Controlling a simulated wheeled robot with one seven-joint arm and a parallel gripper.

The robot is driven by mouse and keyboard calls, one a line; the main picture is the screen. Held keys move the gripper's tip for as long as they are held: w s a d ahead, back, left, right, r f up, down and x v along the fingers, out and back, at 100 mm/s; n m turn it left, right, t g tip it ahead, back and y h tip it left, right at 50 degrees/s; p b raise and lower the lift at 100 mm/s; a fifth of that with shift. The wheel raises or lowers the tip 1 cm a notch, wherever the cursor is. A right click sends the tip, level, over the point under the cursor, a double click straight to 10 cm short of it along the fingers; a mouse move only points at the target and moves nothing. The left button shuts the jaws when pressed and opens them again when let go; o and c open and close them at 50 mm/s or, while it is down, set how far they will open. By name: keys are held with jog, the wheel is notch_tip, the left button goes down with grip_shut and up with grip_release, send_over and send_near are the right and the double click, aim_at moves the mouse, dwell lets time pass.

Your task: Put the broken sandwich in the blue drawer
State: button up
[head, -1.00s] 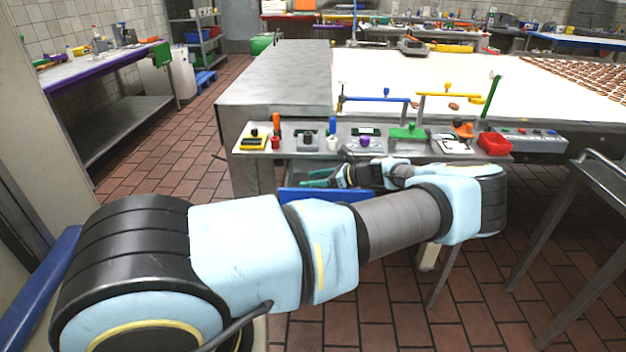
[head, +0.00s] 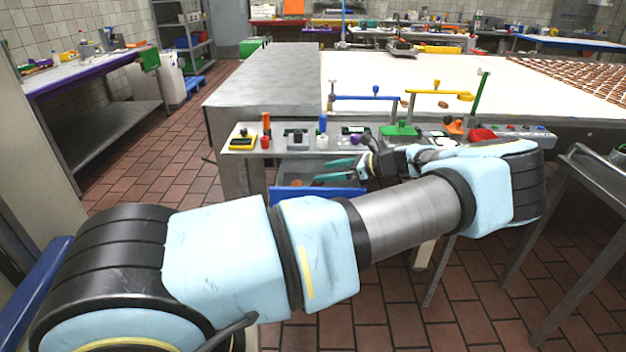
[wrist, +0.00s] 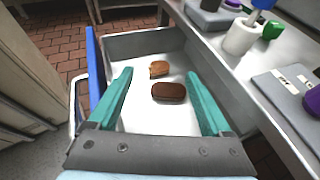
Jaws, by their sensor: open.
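The blue drawer stands pulled out under the workbench; its blue front (head: 290,194) shows in the head view, and the front (wrist: 95,72) is at the left in the wrist view. Two sandwich pieces lie on its pale floor: a lighter brown one (wrist: 159,68) with a pale edge, and a darker brown one (wrist: 169,92) nearer me. My gripper (wrist: 159,74) is open above the drawer, its teal fingers either side of the pieces and holding nothing. In the head view my gripper (head: 335,171) is over the drawer, partly behind my arm.
A control panel (head: 270,147) with coloured buttons and levers runs along the bench edge above the drawer. A white conveyor (head: 400,85) carries rows of sandwiches at far right. A metal rack (head: 590,170) stands right. The tiled floor at left is clear.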

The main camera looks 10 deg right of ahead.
jog(key=shift+b+v, duration=0.3)
jog(key=shift+v, duration=1.4)
jog(key=shift+r, duration=0.1)
